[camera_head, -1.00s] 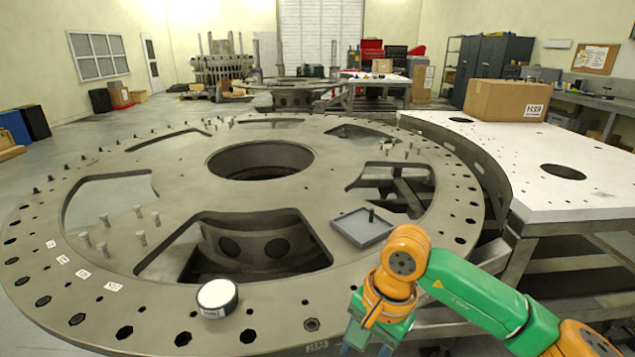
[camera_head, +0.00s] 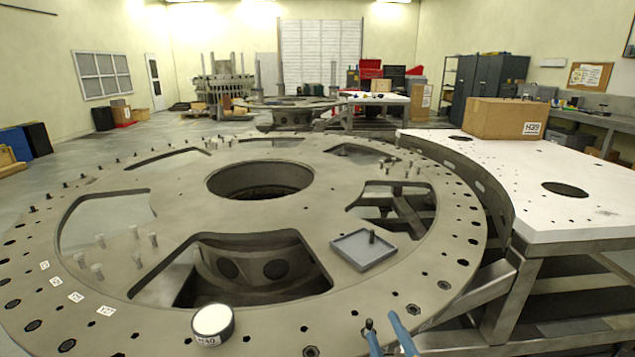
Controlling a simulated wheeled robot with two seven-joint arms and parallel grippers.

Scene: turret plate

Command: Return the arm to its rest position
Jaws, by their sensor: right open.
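My right gripper (camera_head: 387,331) shows only by its two blue fingers at the bottom edge of the head view, right of centre. The fingers are apart. A small dark bolt-like piece (camera_head: 369,325) shows at the left finger; I cannot tell whether it touches it. The rest of my right arm is out of the picture. My left gripper is not in view. The large round turret plate (camera_head: 330,285) lies in front of me, with a big central hole and several cut-out windows.
A grey tray (camera_head: 350,255) with a dark peg (camera_head: 372,237) sits on the plate. A white-topped round container (camera_head: 213,322) stands near its front edge. Several bolts stand at left. A white table (camera_head: 545,215) with a cardboard box (camera_head: 500,118) is at right.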

